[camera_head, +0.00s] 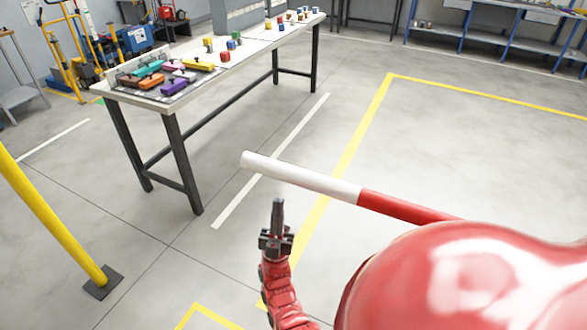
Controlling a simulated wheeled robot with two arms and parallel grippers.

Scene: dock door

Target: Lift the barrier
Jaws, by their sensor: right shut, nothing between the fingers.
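The barrier (304,180) is a red and white pole. Its white free end points to the left, and its red part runs right until my own red body covers it. It looks roughly level, tilted slightly in the picture. My right gripper (278,204) is at the lower middle, with its dark fingers together and pointing up in the picture. It is empty and appears just below the white part of the barrier, with a gap between them. The barrier's pivot is hidden. My left gripper is not in view.
A long table (180,112) with coloured blocks and parts stands at the upper left. A yellow post (50,215) on a dark base is at the left. Blue-framed benches (490,52) stand at the back right. Grey floor with yellow and white lines is clear around the barrier.

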